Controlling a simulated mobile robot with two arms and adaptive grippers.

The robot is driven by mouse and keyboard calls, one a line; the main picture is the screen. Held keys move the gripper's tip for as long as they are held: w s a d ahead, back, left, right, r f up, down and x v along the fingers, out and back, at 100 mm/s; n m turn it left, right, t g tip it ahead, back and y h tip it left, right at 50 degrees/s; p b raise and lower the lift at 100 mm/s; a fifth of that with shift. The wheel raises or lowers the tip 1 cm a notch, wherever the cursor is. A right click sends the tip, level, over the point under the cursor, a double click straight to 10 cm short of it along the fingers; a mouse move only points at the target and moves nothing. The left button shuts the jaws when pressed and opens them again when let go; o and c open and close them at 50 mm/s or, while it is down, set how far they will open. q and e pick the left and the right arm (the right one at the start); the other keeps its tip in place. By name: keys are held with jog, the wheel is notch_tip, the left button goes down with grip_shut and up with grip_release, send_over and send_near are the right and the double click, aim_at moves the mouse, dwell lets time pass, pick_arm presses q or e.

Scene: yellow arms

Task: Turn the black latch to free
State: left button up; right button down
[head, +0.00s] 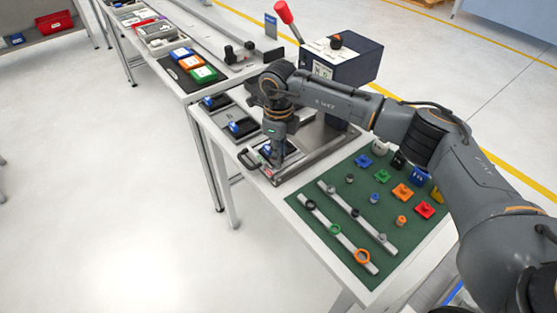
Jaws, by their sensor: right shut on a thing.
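My right gripper (275,158) reaches down from the right onto the front left corner of a grey metal fixture on the white table. It is shut at the fixture's edge, on what appears to be the black latch. The fingers cover most of the latch, so its angle cannot be told. A black loop handle (249,159) sticks out just left of the fingers. A small red mark (267,172) shows below them. My left gripper is not in view.
A dark box with a red-knobbed lever (345,60) stands behind my right arm. A green mat (330,225) with coloured knobs and two ringed bars lies in front. Blue-marked devices (240,127) lie left of the fixture. Floor at left is clear.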

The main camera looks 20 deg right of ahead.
jog(key=n+b, duration=0.1)
jog(key=n, duration=0.1)
jog(key=n+b, duration=0.1)
jog(key=b, duration=0.1)
jog(key=shift+f+n, duration=0.2)
jog(key=shift+n, duration=0.2)
jog(key=n+b, duration=0.2)
jog(key=shift+n, duration=0.4)
jog(key=n+b, duration=0.2)
jog(key=n, duration=0.1)
jog(key=shift+r, duration=0.1)
jog(key=shift+r+n+b, duration=0.1)
jog(key=shift+n+b, duration=0.45)
jog(key=shift+n, duration=0.75)
jog(key=c, duration=1.4)
grip_release()
jog(key=shift+o, duration=0.2)
